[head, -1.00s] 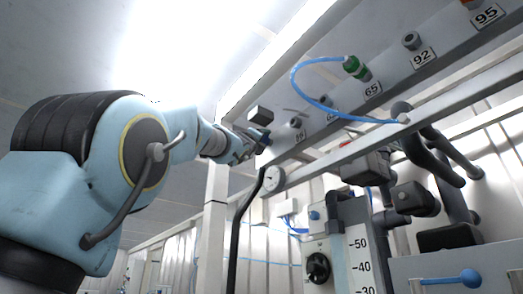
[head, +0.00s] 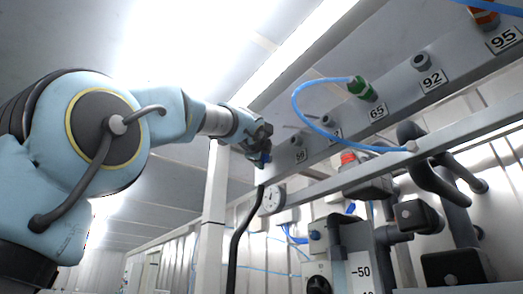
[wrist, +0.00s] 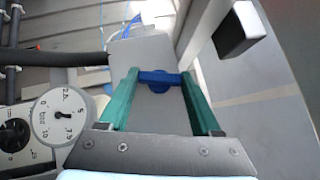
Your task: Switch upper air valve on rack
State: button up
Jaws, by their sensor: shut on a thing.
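The upper air valve shows as a blue handle (wrist: 158,80) on a pale grey panel in the wrist view. My gripper (wrist: 158,84) has green fingers, one on each side of the handle, and is shut on it. The handle lies crosswise between the two fingertips. In the head view my gripper (head: 263,152) is at the left end of the rack's upper beam (head: 345,108), with a bit of blue at its tip. The valve's body is mostly hidden there by the gripper.
A round pressure gauge (wrist: 62,115) is close to my gripper's left; it also shows in the head view (head: 272,200). A black hose (head: 238,240) hangs below. A dark square-ended block (wrist: 237,32) juts in at upper right. A blue tube (head: 310,112) loops from a green fitting (head: 361,88).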

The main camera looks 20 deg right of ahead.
jog(key=shift+r+n+g+y+p, duration=0.3)
jog(key=shift+n+g+p, duration=0.1)
jog(key=shift+n+p, duration=0.15)
jog(key=shift+f, duration=0.15)
jog(key=o, duration=1.4)
jog(key=shift+f, duration=0.1)
jog(key=b+v, duration=0.6)
jog(key=v, duration=0.4)
jog(key=shift+s+a, duration=0.15)
jog(key=shift+s, duration=0.25)
